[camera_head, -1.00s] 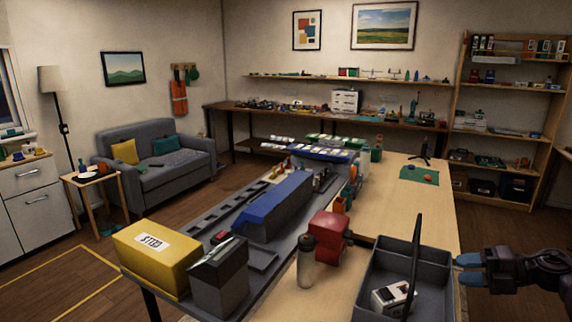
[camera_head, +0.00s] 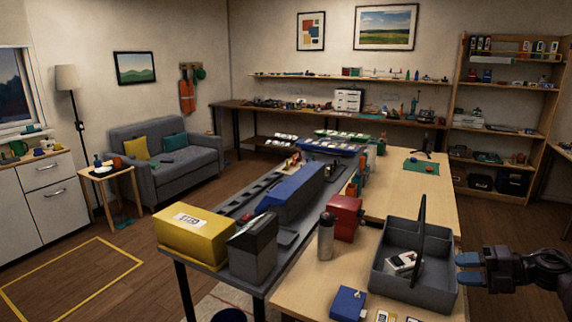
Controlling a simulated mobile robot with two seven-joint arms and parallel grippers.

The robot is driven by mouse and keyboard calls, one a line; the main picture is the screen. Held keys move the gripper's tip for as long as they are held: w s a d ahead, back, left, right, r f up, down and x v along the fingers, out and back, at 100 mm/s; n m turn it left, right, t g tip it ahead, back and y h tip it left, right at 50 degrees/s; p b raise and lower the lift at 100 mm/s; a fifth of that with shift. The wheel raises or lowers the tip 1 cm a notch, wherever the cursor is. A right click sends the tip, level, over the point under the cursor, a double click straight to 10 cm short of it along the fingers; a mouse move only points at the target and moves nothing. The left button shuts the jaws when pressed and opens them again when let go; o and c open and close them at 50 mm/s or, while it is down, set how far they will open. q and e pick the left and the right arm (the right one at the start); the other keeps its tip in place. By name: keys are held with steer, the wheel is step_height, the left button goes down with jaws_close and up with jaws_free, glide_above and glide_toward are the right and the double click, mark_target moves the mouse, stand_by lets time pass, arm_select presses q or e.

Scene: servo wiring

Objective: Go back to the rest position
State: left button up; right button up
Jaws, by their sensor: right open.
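My right gripper (camera_head: 470,269) is at the right edge of the head view, with blue fingertips pointing left. It is open, with nothing seen between its fingers, just right of the grey tote (camera_head: 440,298). I cannot tell whether it touches the tote's wall. The tote has a dark upright handle and holds a white boxy part (camera_head: 402,262). My left gripper is not in view.
The wooden bench (camera_head: 300,290) carries a red block (camera_head: 346,217), a grey bottle (camera_head: 326,237) and a blue box (camera_head: 347,302). A grey bench to the left holds a yellow bin (camera_head: 195,241). Open floor (camera_head: 90,275) with a yellow outline lies at left.

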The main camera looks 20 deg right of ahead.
steer(key=w+d+r+m+t+h, duration=0.2)
steer(key=w+m+t+h, duration=0.1)
steer(key=t, duration=0.1)
steer(key=s+a+f+m+h, duration=0.3)
steer(key=a+f+m+h, duration=0.1)
steer(key=a+f+m, duration=0.4)
steer(key=s+a+f+m+h, duration=0.2)
steer(key=a+f+m+h, duration=0.25)
steer(key=f+m, duration=0.45)
steer(key=s+a+f+m+g+y, duration=0.1)
steer(key=s+a+f+m, duration=0.1)
steer(key=a, duration=0.8)
steer(key=s+a+f+m+g+y, duration=0.1)
steer(key=s+a+f, duration=0.4)
steer(key=a, duration=0.6)
steer(key=shift+s+a+f+m+g, duration=0.25)
steer(key=shift+f+m+g, duration=0.35)
steer(key=shift+f+m, duration=0.4)
